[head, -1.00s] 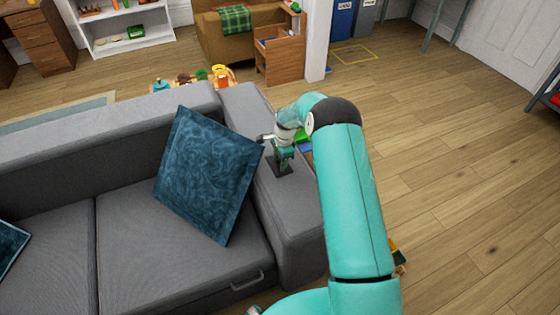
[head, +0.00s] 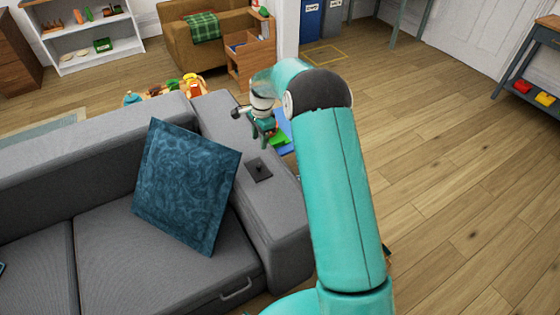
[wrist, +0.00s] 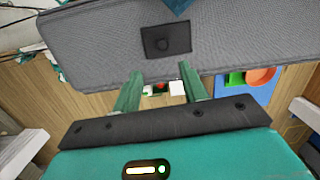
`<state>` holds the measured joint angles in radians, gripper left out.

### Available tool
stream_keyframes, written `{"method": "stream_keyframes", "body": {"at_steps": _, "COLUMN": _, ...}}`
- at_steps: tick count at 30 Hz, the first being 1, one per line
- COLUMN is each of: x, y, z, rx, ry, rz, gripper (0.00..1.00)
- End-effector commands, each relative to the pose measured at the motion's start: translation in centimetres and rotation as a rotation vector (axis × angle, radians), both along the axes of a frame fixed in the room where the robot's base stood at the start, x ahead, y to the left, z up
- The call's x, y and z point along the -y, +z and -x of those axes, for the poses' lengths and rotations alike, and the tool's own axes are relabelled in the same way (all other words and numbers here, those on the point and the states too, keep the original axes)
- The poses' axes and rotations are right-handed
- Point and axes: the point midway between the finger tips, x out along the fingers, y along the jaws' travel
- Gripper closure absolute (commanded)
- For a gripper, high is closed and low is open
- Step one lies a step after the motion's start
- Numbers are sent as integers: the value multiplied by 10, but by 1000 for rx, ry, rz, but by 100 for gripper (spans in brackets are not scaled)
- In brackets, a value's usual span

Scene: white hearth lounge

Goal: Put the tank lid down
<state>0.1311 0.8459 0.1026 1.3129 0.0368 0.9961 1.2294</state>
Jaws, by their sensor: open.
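The tank lid (head: 258,170) is a small dark square plate with a round knob. It lies flat on the grey sofa arm (head: 280,215). In the wrist view the lid (wrist: 167,41) lies on the grey fabric, beyond my fingertips. My gripper (head: 264,142) is above and behind the lid in the head view, apart from it. In the wrist view its two green fingers (wrist: 158,76) are spread, with nothing held between them.
A blue cushion (head: 185,185) leans on the sofa beside the arm. Behind the sofa arm are a blue and green item (head: 282,135) and several toys (head: 165,90) on the floor. Wooden floor (head: 450,190) lies open to the right.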

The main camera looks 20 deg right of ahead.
Motion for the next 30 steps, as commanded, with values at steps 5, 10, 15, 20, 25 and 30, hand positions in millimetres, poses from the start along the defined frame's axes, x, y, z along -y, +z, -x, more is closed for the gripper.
{"method": "stream_keyframes", "body": {"at_steps": 5, "x": -7, "y": 80, "z": 28, "rx": 82, "ry": 167, "rz": 35, "gripper": 57}}
{"method": "stream_keyframes", "body": {"at_steps": 10, "x": -11, "y": 147, "z": 71, "rx": 155, "ry": 340, "rz": 77, "gripper": 57}}
{"method": "stream_keyframes", "body": {"at_steps": 15, "x": -16, "y": 201, "z": 122, "rx": 222, "ry": 510, "rz": 124, "gripper": 57}}
{"method": "stream_keyframes", "body": {"at_steps": 20, "x": -19, "y": 239, "z": 176, "rx": 282, "ry": 663, "rz": 173, "gripper": 57}}
{"method": "stream_keyframes", "body": {"at_steps": 25, "x": -21, "y": 266, "z": 237, "rx": 345, "ry": 824, "rz": 230, "gripper": 57}}
{"method": "stream_keyframes", "body": {"at_steps": 30, "x": -22, "y": 277, "z": 298, "rx": 400, "ry": 982, "rz": 290, "gripper": 57}}
